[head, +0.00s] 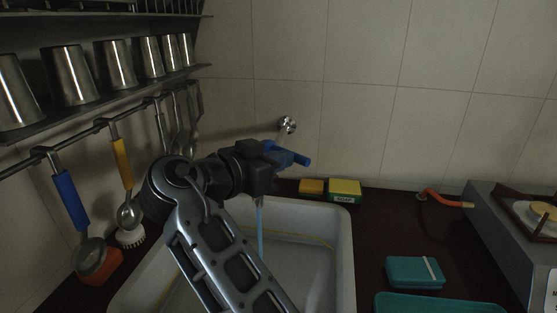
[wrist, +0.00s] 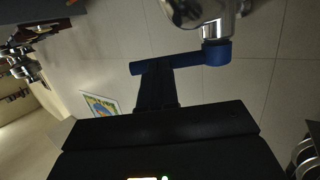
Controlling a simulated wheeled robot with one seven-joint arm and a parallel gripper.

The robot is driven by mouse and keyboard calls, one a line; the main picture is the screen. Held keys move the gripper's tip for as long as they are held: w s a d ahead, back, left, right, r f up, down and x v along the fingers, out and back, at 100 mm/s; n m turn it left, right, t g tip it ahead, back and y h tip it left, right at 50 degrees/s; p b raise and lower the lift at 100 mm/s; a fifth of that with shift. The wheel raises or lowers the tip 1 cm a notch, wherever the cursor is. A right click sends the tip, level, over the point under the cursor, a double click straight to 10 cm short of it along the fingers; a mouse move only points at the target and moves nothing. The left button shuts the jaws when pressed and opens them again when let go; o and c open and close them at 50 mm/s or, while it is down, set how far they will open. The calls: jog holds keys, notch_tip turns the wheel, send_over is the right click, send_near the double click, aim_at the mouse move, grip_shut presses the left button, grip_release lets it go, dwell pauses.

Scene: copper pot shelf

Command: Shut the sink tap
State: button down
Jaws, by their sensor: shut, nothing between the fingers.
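The sink tap has a chrome body (wrist: 205,14), with a blue cap and a blue lever handle (wrist: 185,62) attached to it in the wrist view. In the head view the blue lever (head: 301,159) shows just beyond my gripper (head: 285,155), which hides most of the tap. A thin blue stream of water (head: 260,232) runs down into the white sink (head: 342,250). My gripper is shut and empty. In the wrist view its dark fingers (wrist: 157,78) reach the lever near its free end and seem to touch it; I cannot tell for certain.
A chrome wall fitting (head: 288,124) is above the tap. Utensils hang from a rail (head: 75,140) at left, under a shelf of metal cups. A teal box (head: 414,272) lies right of the sink.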

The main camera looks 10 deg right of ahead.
aim_at(297, 155)
jog(key=d+n+t+y, duration=0.2)
jog(key=n+t+y, duration=0.1)
jog(key=w+d+n+t+y+b, duration=0.1)
jog(key=n+y, duration=0.1)
jog(key=shift+d+t, duration=0.25)
jog(key=shift+t, duration=0.15)
jog(key=shift+w+d, duration=0.15)
jog(key=shift+w, duration=0.05)
jog(key=shift+w+d, duration=0.15)
jog(key=shift+d, duration=0.1)
dwell(0.4)
